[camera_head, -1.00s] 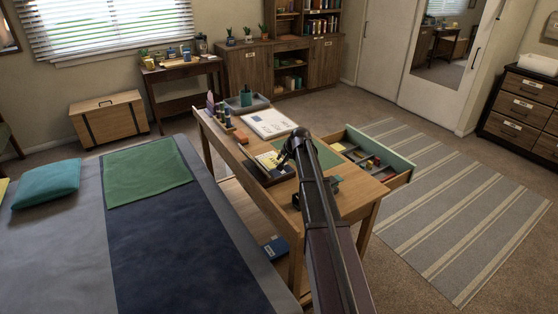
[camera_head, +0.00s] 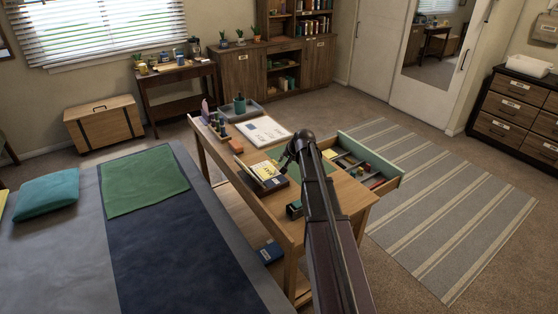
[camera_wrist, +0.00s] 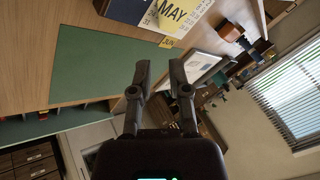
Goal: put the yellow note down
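My gripper (camera_wrist: 160,70) is seen in the wrist view with its two fingers apart. Nothing shows between them. A small yellow piece with dark lettering (camera_wrist: 168,42) lies just past the fingertips, at the edge of the yellow calendar page marked MAY (camera_wrist: 172,12). I cannot tell whether this piece is the yellow note or part of the calendar. The green blotter (camera_wrist: 95,65) lies on the wooden desk, left of the fingers. In the head view the calendar (camera_head: 264,171) stands left of my arm. The fingers are not clear there, and my arm hides part of the blotter (camera_head: 288,175).
An open drawer (camera_head: 398,170) with small items in compartments juts from the desk's right side. A tray with a green cup (camera_head: 239,104), a white sheet (camera_head: 264,130) and small bottles stand farther back. A small dark-green object (camera_head: 294,209) sits near the desk's front.

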